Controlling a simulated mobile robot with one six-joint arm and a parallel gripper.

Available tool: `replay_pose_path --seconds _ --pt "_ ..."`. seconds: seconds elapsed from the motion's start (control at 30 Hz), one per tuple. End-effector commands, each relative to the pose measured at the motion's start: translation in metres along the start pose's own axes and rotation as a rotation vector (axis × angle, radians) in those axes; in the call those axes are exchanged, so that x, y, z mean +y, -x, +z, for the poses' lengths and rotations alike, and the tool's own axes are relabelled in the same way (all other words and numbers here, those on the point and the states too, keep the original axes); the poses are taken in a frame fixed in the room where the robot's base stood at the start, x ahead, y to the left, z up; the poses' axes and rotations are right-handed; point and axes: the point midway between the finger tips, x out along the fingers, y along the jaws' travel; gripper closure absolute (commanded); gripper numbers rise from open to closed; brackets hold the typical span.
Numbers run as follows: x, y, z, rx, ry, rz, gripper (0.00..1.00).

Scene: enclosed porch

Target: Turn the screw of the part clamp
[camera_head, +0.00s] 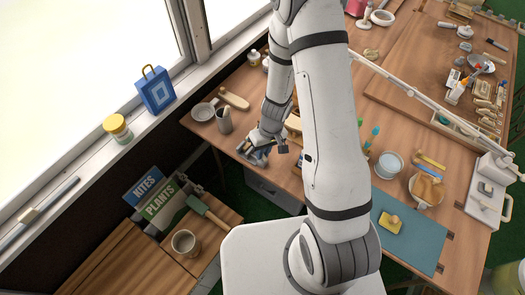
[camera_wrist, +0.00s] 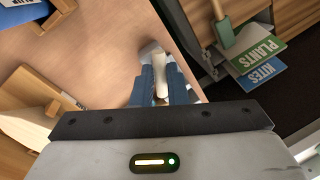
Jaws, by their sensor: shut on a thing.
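My gripper (camera_head: 256,154) is at the near left edge of the wooden workbench, low over its top. In the wrist view my gripper (camera_wrist: 158,62) has its two blue fingers closed around a narrow cream-coloured piece, which appears to be the screw of the part clamp (camera_wrist: 161,84). Pale grey material shows at the fingertips by the bench edge. The fingers hide most of the clamp, so its jaws and how far the screw is turned cannot be told. In the head view my arm covers the middle of the bench.
A wooden piece (camera_wrist: 38,118) stands left of my fingers in the wrist view. A grey cup (camera_head: 224,121) and a pan (camera_head: 201,111) stand behind my gripper.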

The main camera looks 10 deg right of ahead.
Motion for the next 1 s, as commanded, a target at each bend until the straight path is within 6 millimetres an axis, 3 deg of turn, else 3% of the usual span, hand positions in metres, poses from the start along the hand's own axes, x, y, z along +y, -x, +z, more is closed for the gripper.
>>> replay_pose_path --seconds 0.23,0.7,1.0 --pt "0.0004 -0.0026 -0.0013 -0.009 0.063 0.000 1.00" --pt "-0.0002 -0.0029 -0.0027 -0.089 0.464 0.001 1.00" --pt "-0.0006 0.0001 -0.0021 -0.097 0.490 0.001 1.00"
